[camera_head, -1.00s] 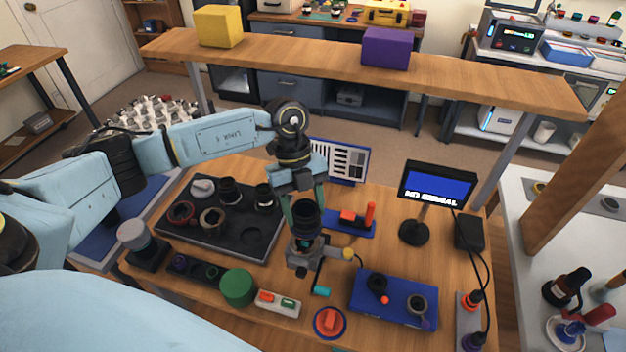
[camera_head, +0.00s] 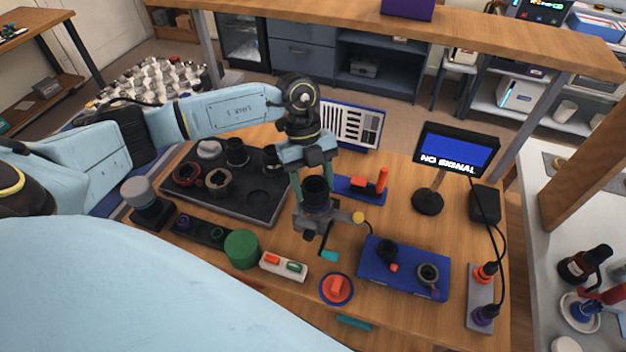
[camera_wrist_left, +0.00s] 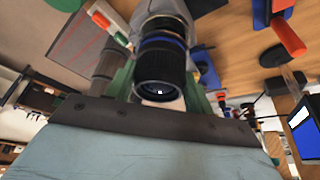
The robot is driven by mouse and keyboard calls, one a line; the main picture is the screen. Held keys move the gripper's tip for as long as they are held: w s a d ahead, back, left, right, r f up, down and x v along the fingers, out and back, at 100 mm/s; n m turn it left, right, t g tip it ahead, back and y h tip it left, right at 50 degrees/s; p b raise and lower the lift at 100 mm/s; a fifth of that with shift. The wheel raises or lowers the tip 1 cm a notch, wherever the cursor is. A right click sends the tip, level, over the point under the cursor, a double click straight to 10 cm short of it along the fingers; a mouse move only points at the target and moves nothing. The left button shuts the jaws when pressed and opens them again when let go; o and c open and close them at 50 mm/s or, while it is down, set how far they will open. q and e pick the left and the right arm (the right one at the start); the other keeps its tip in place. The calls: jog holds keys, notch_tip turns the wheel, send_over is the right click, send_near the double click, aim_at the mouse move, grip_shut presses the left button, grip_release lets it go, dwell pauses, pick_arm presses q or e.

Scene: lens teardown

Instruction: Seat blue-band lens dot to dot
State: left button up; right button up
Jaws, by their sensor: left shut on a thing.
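The blue-band lens (camera_head: 316,190) is a dark barrel, upright at the grey mount (camera_head: 309,222) near the table's middle. In the left wrist view its black barrel (camera_wrist_left: 161,73) fills the centre, with a blue ring around it towards the grey mount (camera_wrist_left: 168,16). My left gripper (camera_head: 313,186) comes from behind and is shut on the lens, its green fingers on either side. I cannot tell whether the lens sits fully in the mount. No alignment dots can be made out. My right gripper is not in view.
A black tray (camera_head: 232,209) with several rings lies left. A blue block (camera_head: 402,284) with dark parts lies right, below the NO SIGNAL monitor (camera_head: 456,150). A red-handled piece on a blue base (camera_head: 352,190) stands close behind the mount. A green cylinder (camera_head: 241,249) stands in front.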

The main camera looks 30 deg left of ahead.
pick_arm(q)
jog(key=shift+w+a+r, duration=0.1)
jog(key=shift+w+a, duration=0.15)
jog(key=shift+a, duration=0.05)
dwell(0.7)
jog(key=shift+p, duration=0.35)
dwell(0.3)
jog(key=shift+f, duration=0.85)
dwell(1.5)
